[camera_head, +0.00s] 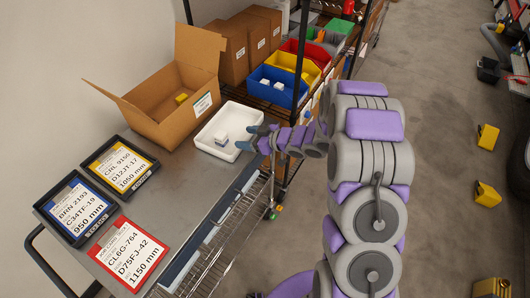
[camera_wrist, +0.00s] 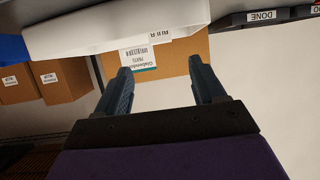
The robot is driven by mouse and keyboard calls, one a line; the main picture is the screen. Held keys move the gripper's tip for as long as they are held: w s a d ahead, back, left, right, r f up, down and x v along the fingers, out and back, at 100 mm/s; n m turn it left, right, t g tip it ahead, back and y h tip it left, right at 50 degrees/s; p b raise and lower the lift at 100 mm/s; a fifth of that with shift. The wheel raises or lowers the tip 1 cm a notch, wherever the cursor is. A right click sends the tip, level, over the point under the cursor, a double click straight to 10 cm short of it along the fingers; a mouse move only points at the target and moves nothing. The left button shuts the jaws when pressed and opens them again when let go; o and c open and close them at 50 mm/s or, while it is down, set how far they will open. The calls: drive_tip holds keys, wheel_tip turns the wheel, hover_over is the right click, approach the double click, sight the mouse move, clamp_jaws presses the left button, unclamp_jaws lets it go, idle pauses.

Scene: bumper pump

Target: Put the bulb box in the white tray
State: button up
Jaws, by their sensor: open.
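The white tray (camera_head: 235,114) lies on the grey cart top, right of the open cardboard box. A small white box (camera_head: 222,138), which looks like the bulb box, sits inside the tray. Its label is too small to read. My gripper (camera_head: 254,138) is at the tray's right rim, beside the small box and apart from it. In the wrist view my gripper (camera_wrist: 160,68) is open with nothing between its fingers. The tray's outer wall (camera_wrist: 110,38) shows there ahead of the fingers; the tray's inside is hidden.
The cardboard box (camera_head: 187,110) holds a yellow item. A blue bin (camera_head: 277,87) with small white boxes stands on the rack behind, beside yellow, red and green bins. Yellow objects (camera_head: 487,137) lie on the floor at right.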

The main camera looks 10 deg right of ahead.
drive_tip(key=w+d+r+m+t+h, duration=0.2)
drive_tip(key=d+r+m+h, duration=0.1)
drive_tip(key=d+r+h, duration=0.5)
drive_tip(key=s+d+r+m+g+h, duration=0.25)
drive_tip(key=s+d+r+h, duration=0.2)
drive_tip(key=s+d, duration=0.5)
drive_tip(key=s+a+r+m+g, duration=0.1)
drive_tip(key=s+a+g, duration=0.1)
drive_tip(key=s, duration=1)
drive_tip(key=s+a+r+m+g+y, duration=0.1)
drive_tip(key=s+g, duration=0.3)
drive_tip(key=s, duration=0.8)
drive_tip(key=s+a+r+m+g, duration=0.2)
drive_tip(key=s+m+g, duration=0.1)
drive_tip(key=s, duration=1)
drive_tip(key=shift+a+r, duration=0.25)
drive_tip(key=shift+a, duration=0.15)
